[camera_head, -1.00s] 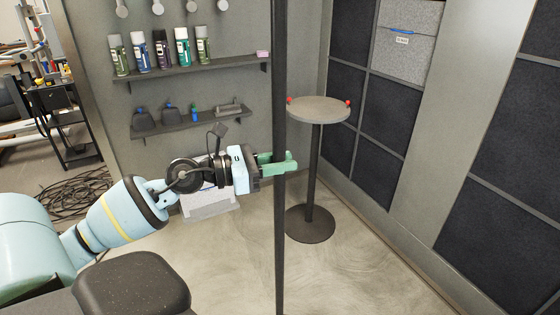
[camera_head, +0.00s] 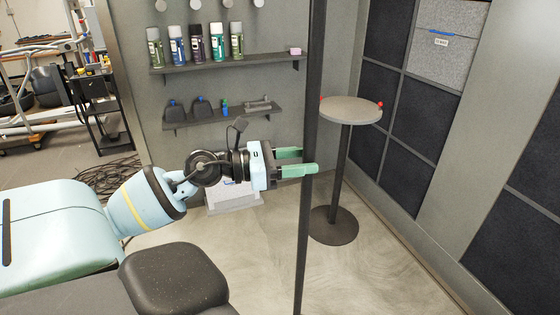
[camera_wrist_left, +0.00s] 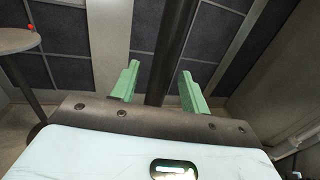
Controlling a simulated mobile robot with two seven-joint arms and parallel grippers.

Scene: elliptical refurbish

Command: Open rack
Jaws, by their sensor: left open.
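A thin dark vertical pole (camera_head: 312,100) runs from top to bottom of the head view; I cannot tell whether it is part of the rack. My left gripper (camera_head: 309,160) is open at the pole, its green fingers level with the small table's stem. The nearer finger crosses in front of the pole. In the left wrist view, the pole (camera_wrist_left: 172,45) stands between the spread fingers of my left gripper (camera_wrist_left: 159,72), with space on both sides. My right gripper is not in view.
Wall shelves (camera_head: 228,63) with spray cans (camera_head: 197,45) and bottles are behind. A grey box (camera_head: 232,196) is behind the gripper. Dark wall panels (camera_head: 425,115) are at right. Open floor lies below.

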